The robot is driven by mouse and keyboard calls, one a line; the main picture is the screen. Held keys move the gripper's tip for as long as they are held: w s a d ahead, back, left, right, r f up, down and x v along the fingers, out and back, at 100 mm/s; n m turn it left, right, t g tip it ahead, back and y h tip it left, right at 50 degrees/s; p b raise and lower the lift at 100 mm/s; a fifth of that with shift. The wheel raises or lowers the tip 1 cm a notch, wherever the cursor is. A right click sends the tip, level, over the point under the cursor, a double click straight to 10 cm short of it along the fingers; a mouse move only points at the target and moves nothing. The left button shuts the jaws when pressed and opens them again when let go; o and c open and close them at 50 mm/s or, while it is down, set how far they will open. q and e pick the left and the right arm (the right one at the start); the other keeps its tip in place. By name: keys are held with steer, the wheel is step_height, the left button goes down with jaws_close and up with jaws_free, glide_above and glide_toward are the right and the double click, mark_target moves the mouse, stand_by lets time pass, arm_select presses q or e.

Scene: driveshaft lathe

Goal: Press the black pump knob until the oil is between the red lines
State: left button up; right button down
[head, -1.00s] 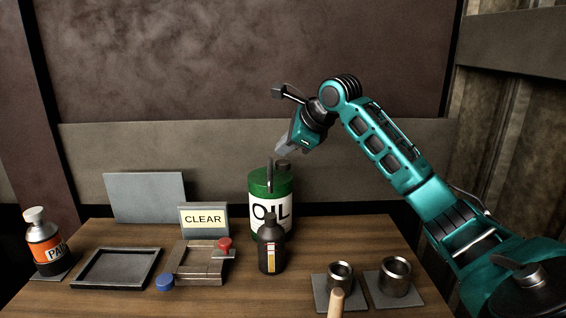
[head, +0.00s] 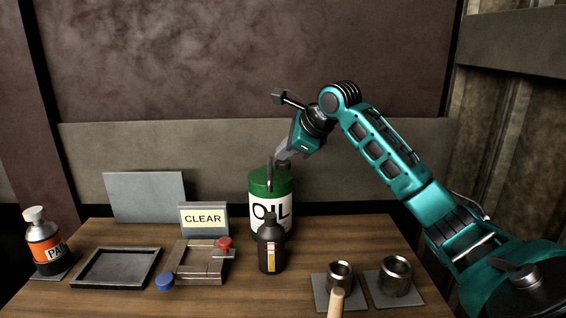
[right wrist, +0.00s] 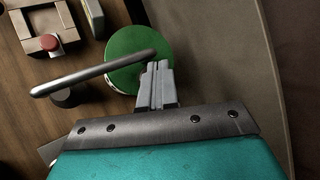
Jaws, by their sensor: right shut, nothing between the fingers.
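The green oil can (head: 270,188) with a white OIL label stands at the back middle of the table. A thin spout rises from its lid; it shows as a grey rod in the right wrist view (right wrist: 95,72). The black pump knob (head: 284,164) is on the lid, beside the spout. A dark bottle (head: 265,235) with a pale and orange strip stands in front of the can; red lines are too small to make out. My right gripper (head: 281,155) is shut and empty just above the knob; contact is unclear. In the wrist view its fingers (right wrist: 157,72) cover the knob. My left gripper is out of view.
A CLEAR sign (head: 203,219), a metal fixture (head: 195,277) with red and blue knobs, and an empty tray (head: 85,283) are to the left. An orange bottle (head: 44,255) stands far left. Two metal cups (head: 395,285) are front right, near a wooden handle (head: 336,302).

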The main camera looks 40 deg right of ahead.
mark_target(285, 163)
steer(key=shift+f+b, duration=0.35)
steer(key=shift+f, duration=0.45)
stand_by(0.4)
steer(key=shift+r+p, duration=1.4)
steer(key=shift+p, duration=0.25)
step_height(285, 163, up, 3)
steer(key=p, duration=0.3)
steer(key=shift+p, duration=0.3)
steer(key=shift+r+p, duration=0.3)
steer(key=shift+r, duration=0.7)
